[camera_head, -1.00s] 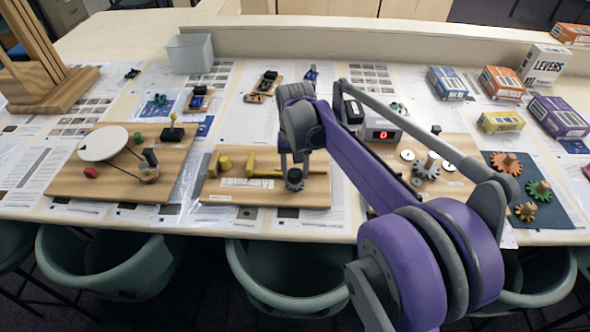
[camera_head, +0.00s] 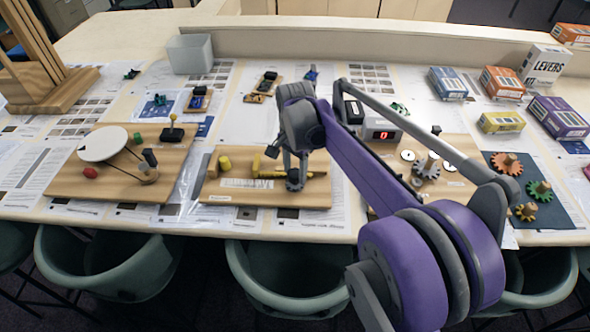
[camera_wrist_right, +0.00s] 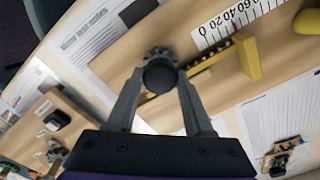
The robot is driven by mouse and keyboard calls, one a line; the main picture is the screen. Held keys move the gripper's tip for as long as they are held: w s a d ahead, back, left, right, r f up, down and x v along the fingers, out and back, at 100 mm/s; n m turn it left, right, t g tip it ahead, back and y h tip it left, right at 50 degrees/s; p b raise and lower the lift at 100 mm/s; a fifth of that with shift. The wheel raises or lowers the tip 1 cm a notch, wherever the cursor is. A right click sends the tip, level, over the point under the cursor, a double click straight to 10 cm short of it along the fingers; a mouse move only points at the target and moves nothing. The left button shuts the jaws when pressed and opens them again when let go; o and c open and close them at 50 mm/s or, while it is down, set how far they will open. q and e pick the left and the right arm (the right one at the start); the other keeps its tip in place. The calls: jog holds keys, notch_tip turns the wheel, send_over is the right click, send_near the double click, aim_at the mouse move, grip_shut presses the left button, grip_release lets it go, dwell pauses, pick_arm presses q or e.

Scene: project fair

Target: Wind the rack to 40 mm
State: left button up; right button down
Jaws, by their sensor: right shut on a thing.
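The yellow rack (camera_head: 312,174) lies on a wooden board (camera_head: 230,201) with a yellow upright block (camera_head: 257,166) at its left end. In the right wrist view the rack's teeth (camera_wrist_right: 198,68) and its end block (camera_wrist_right: 246,58) lie beside a white scale (camera_wrist_right: 235,20) with printed numbers. The block stands near the low numbers; its exact reading is unclear. My right gripper (camera_wrist_right: 160,78) is shut on a round dark knob (camera_wrist_right: 159,75) above a grey pinion gear (camera_wrist_right: 156,54), beside the rack. My left gripper is not in view.
A board with a white disc (camera_head: 103,143) lies to the left. A gear board (camera_head: 455,150) and a box with a red display (camera_head: 383,134) lie to the right.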

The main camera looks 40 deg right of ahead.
aim_at(295, 173)
dwell(0.3)
jog(key=shift+c, duration=1.4)
grip_release()
notch_tip(295, 173, up, 11)
jog(key=shift+p, duration=0.3)
